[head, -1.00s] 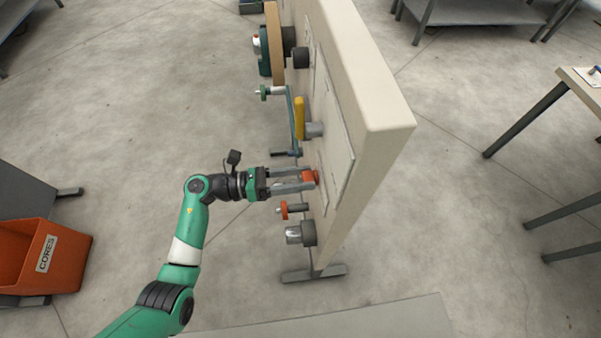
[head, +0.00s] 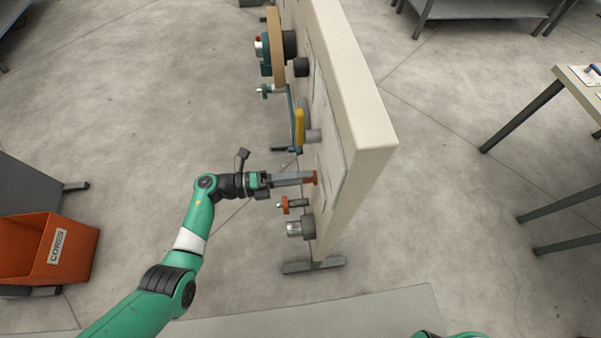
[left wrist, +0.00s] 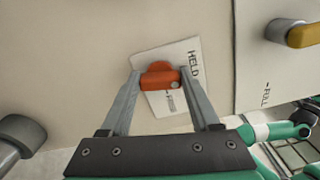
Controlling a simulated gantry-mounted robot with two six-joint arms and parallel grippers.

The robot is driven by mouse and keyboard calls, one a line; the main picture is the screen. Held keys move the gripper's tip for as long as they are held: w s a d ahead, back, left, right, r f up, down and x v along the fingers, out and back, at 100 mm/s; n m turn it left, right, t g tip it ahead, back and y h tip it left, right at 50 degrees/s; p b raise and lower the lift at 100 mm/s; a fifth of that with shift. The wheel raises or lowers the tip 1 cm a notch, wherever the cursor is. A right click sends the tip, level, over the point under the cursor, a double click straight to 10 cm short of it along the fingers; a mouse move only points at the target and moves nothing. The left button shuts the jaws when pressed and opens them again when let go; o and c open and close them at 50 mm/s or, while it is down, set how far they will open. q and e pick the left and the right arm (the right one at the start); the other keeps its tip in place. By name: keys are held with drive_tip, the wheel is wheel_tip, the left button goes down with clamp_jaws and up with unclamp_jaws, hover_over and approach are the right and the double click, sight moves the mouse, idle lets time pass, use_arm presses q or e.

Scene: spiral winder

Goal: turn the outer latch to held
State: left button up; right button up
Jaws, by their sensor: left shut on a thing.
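The outer latch is a small orange-red knob (head: 314,177) on the face of the cream panel. In the left wrist view the latch (left wrist: 160,77) sits between my fingertips, with a pale dot near its right end. A white label plate (left wrist: 188,55) lies behind it, tilted. The word HELD is at its upper right, and a smaller mark I cannot read is below the latch. My left gripper (head: 309,178) is shut on the latch, with fingers level and pointing into the panel. I cannot tell which mark the latch points to. My right gripper is not in view.
An orange-red handle (head: 285,205) and a grey cylinder (head: 294,229) stick out just below the gripper. A yellow lever (head: 299,127) and a green handle (head: 265,90) are above. An orange bin (head: 48,250) is at left. The floor between is clear.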

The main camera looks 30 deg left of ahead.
use_arm(q)
drive_tip(key=shift+n+p, duration=0.4)
drive_tip(key=shift+n, duration=0.7)
drive_tip(key=o, duration=1.4)
drive_tip(key=shift+c, duration=0.2)
drive_tip(key=v, duration=1.1)
drive_tip(key=shift+s+a, duration=0.25)
